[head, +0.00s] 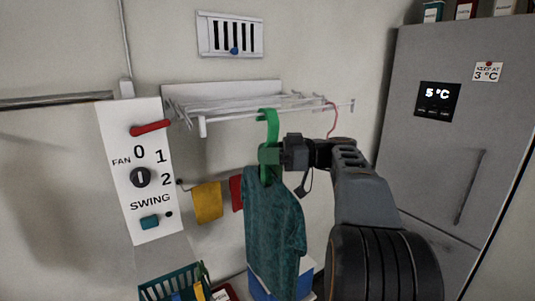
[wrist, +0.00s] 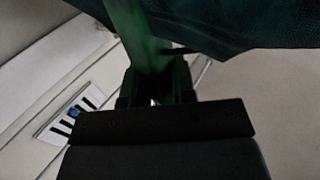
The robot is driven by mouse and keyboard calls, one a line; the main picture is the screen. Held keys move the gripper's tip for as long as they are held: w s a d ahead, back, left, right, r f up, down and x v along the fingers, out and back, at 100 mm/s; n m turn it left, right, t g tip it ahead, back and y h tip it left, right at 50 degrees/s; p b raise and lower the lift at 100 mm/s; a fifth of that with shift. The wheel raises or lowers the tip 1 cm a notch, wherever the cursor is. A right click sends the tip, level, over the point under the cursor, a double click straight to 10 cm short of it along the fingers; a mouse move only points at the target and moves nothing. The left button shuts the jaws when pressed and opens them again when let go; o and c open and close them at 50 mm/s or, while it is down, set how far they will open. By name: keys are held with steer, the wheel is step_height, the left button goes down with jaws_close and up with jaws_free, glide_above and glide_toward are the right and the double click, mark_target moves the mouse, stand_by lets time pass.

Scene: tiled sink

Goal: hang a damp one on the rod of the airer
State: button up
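My gripper (head: 270,155) is shut on a green hanger (head: 267,125). A dark teal shirt (head: 273,225) hangs from it, its darker, mottled look perhaps dampness. The white wall airer (head: 250,100) with thin rods is behind the hanger. The hook's top overlaps the airer's front rod in the head view; I cannot tell whether it is over the rod or in front of it. The wrist view shows the green hanger (wrist: 150,40) between the fingers (wrist: 155,85) and the shirt cloth (wrist: 240,25) above.
A fan and swing panel (head: 138,170) is at left. A yellow cloth (head: 207,202) and red cloth (head: 236,193) hang below the airer. A pink hook (head: 332,118) is on the airer's right end. A grey fridge (head: 450,130) stands right; a teal basket (head: 170,285) is below.

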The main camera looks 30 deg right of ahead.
steer(key=shift+o, duration=1)
steer(key=shift+d, duration=0.15)
steer(key=p+v, duration=0.9)
steer(key=v, duration=0.4)
steer(key=shift+w+d+r, duration=0.15)
steer(key=shift+r, duration=0.05)
steer(key=shift+p, duration=0.6)
steer(key=shift+s+f+p, duration=0.25)
steer(key=shift+p, duration=0.4)
